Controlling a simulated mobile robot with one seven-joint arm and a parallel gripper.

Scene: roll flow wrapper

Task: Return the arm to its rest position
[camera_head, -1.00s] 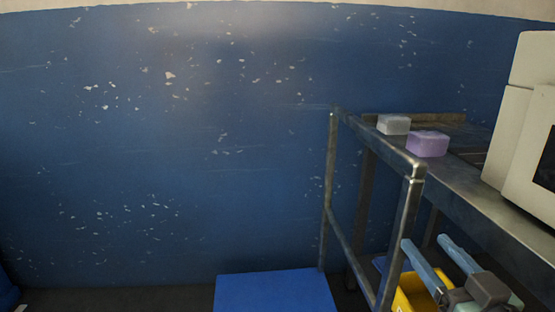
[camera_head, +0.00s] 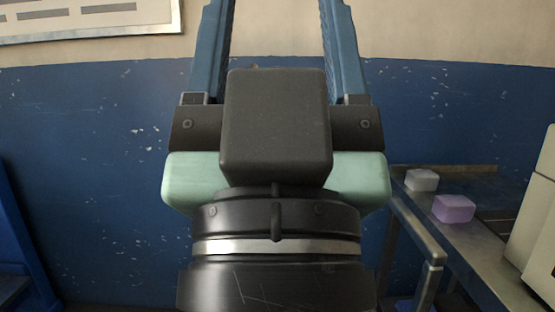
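My gripper (camera_head: 277,20) is raised upright in the middle of the head view, close to the camera. Its two blue fingers stand wide apart, and their tips run out of the top of the picture. Only the wall shows between the fingers in the visible part, so the gripper looks open and empty. The dark wrist and pale green gripper body hide the middle of the scene.
A metal table (camera_head: 423,239) stands at the right, bearing a white block (camera_head: 421,180), a purple block (camera_head: 454,209) and a beige machine (camera_head: 538,225). A blue structure (camera_head: 18,240) stands at the left edge. The scuffed blue wall (camera_head: 110,150) is behind.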

